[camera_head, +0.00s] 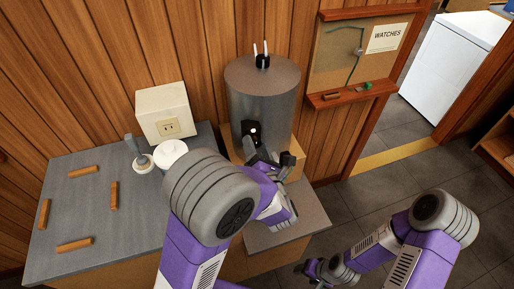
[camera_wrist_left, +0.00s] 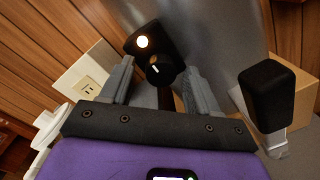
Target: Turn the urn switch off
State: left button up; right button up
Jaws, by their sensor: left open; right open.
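The urn (camera_head: 262,85) is a tall grey metal cylinder with a black lid knob, standing against the wood wall. Low on its front, a black switch panel with a lit lamp (camera_wrist_left: 142,42) and a round black knob (camera_wrist_left: 160,70) with a white mark shows in the left wrist view. In the head view the lit lamp (camera_head: 253,130) shows just above my left gripper (camera_head: 262,153). That gripper is open, its fingers either side of the knob in the left wrist view; I cannot tell whether they touch it. My right gripper (camera_head: 318,270) is open, low at the front, away from the urn.
A grey counter (camera_head: 140,210) left of the urn carries several wooden blocks, a white pot (camera_head: 171,152) and a grey-handled tool (camera_head: 138,150). A white socket box (camera_head: 163,112) stands behind. A black tap handle (camera_wrist_left: 270,95) is right of the gripper. A noticeboard (camera_head: 350,60) hangs right.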

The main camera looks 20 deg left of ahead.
pick_arm(q)
jog(key=shift+c, duration=0.4)
jog(key=c, duration=1)
jog(key=shift+o, duration=0.2)
